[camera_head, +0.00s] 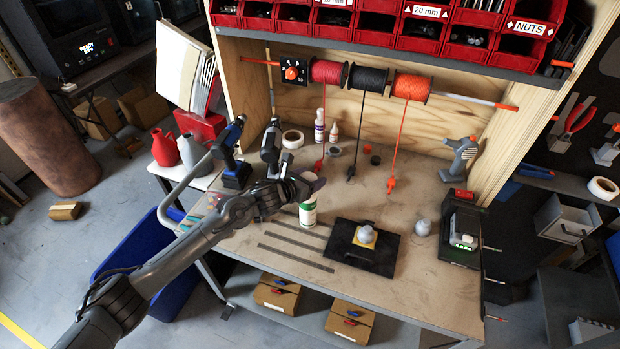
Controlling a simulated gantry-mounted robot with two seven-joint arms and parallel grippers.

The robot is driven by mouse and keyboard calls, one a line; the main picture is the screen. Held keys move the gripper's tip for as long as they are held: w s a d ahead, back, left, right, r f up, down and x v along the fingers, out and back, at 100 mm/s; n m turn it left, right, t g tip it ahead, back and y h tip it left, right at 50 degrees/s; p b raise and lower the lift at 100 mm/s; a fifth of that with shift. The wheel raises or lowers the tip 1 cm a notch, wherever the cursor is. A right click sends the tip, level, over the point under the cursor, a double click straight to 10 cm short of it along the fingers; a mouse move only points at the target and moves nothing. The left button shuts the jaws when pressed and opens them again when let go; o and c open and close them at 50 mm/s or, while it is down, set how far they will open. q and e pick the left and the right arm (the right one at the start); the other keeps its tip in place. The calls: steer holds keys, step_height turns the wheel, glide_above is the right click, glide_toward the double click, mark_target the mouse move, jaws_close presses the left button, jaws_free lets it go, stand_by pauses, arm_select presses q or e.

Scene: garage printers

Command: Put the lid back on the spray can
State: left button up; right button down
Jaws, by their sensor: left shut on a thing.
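The spray can (308,214), white with a green band, stands upright on the wooden workbench (420,270), left of its middle. My left gripper (301,188) is right at the top of the can, reaching in from the left. It is shut on a small purplish piece, which appears to be the lid (316,181). The lid is at or just above the can's top; I cannot tell whether they touch. The gripper hides part of the can's top. My right gripper is not in view.
A black tray (350,262) with a grey ball on a yellow block lies right of the can. Flat metal strips (296,258) lie in front. A black battery charger (461,232) stands at right. Bottles (319,128) and spools (368,78) are behind. The front right bench is clear.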

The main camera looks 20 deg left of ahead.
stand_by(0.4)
arm_select(q)
steer(key=o, duration=1.2)
steer(key=shift+o, duration=0.2)
steer(key=shift+r, duration=0.1)
steer(key=shift+r+p, duration=1.55)
steer(key=shift+r, duration=0.8)
steer(key=shift+r+p, duration=0.65)
steer(key=shift+r, duration=0.45)
jaws_close()
